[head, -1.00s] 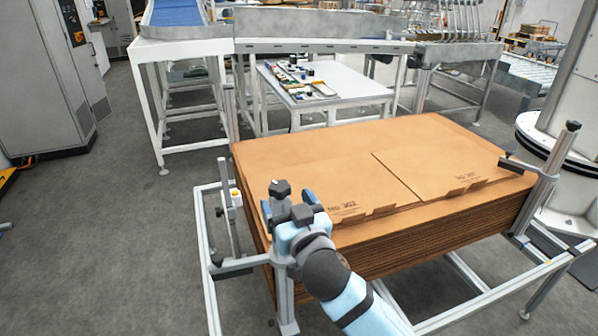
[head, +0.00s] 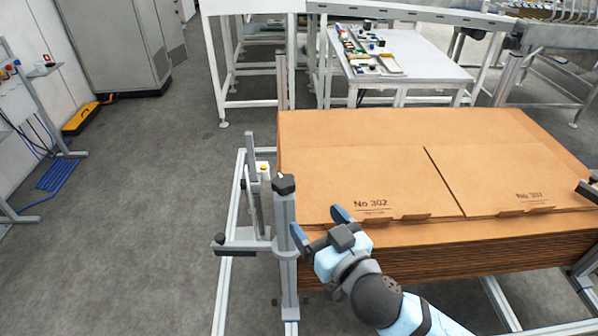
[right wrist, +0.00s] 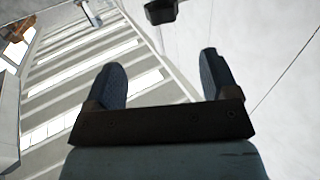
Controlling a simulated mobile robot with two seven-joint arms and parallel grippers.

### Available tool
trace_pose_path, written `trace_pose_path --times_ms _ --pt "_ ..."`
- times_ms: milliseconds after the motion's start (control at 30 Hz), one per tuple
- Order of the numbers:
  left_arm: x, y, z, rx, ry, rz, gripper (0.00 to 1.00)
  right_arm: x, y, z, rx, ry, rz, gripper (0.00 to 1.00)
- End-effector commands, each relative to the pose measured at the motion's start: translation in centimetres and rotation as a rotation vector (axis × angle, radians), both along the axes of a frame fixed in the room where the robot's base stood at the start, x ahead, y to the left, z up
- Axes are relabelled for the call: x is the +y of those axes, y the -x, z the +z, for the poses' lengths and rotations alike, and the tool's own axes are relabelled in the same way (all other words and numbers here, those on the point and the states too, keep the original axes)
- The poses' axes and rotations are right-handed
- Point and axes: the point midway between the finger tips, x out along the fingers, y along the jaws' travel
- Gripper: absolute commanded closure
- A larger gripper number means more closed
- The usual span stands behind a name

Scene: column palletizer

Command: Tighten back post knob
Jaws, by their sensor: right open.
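A grey metal post (head: 288,265) with a black knob (head: 284,184) on top stands at the front left corner of the cardboard stack (head: 400,190). A horizontal arm (head: 243,247) on this post ends in a small black knob (head: 219,238) at left. My right gripper (head: 320,225) is open and empty just right of the post, below its top knob; contact cannot be told. In the right wrist view its two fingers (right wrist: 163,78) are apart with nothing between them, and a dark knob-like part (right wrist: 161,11) lies beyond them. My left gripper is not in view.
A shorter upright (head: 251,180) with a yellow-topped white part (head: 263,170) stands left of the post. Another post (head: 282,80) rises behind the stack. A white table (head: 420,73) with small parts stands behind.

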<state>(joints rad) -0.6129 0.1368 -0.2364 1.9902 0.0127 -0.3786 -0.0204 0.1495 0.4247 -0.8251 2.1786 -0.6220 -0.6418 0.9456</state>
Motion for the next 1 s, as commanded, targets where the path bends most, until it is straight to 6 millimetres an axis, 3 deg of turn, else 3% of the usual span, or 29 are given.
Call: trace_pose_path --times_ms 167,700,1000 --pt "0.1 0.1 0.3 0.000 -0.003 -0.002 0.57 0.7 -1.1 0.1 0.000 0.001 0.004 0.20" --pt "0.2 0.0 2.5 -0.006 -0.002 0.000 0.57 5.2 -10.5 0.2 0.000 0.003 0.003 0.20" --pt "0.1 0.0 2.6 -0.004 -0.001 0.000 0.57 6.1 -12.3 -0.1 0.001 0.002 0.003 0.20"
